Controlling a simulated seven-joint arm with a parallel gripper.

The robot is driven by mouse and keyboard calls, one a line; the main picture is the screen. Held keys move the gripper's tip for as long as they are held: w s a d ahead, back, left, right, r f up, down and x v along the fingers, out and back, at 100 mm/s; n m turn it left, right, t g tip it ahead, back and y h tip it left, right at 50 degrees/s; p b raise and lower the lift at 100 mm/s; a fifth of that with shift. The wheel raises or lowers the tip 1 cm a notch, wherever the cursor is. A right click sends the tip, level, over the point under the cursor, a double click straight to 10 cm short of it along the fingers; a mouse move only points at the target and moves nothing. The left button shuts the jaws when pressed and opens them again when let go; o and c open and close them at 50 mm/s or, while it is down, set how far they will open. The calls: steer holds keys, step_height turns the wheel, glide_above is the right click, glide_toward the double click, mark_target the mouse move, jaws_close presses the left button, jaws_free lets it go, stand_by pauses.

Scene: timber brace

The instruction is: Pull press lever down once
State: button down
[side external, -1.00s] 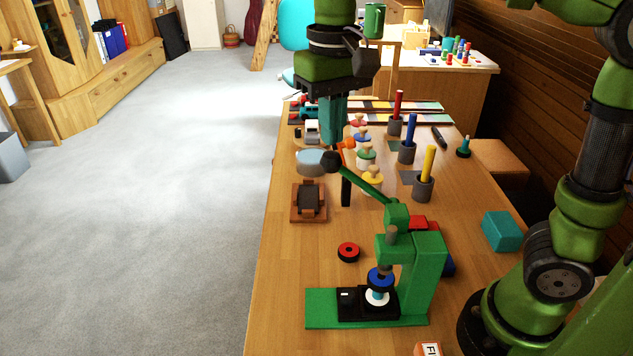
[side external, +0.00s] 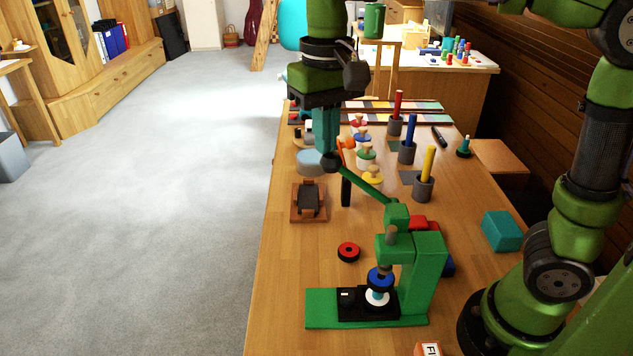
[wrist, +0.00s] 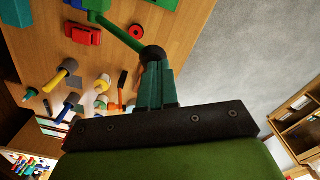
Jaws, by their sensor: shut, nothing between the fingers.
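The green press (side external: 423,275) stands at the near part of the table. Its green lever (side external: 362,183) slants up and left to a black ball knob (side external: 331,162). A blue ring sits on the peg of the press's black base, under the ram. My gripper (side external: 328,152) is shut, with its teal fingers pointing down and their tips at the knob. In the wrist view the fingertips (wrist: 153,66) meet the black knob (wrist: 153,54). They seem to touch it from above, but nothing is between them.
A red and black ring (side external: 348,252) lies left of the press. A wooden block with a dark roller (side external: 309,200) sits below my gripper. Several coloured knobs and upright rods in grey cups stand to the right. A teal box (side external: 502,231) is at the right edge.

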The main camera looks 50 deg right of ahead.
steer(key=shift+f, duration=0.1)
steer(key=shift+w+a+f, duration=0.3)
steer(key=shift+a+f, duration=0.05)
steer(key=shift+f, duration=0.35)
steer(key=shift+w+a+f, duration=0.15)
steer(key=shift+f, duration=0.25)
steer(key=shift+w+a+f, duration=0.1)
steer(key=shift+w+f, duration=0.05)
steer(key=shift+f, duration=0.35)
steer(key=shift+w+a+f, duration=0.2)
steer(key=shift+f, duration=0.5)
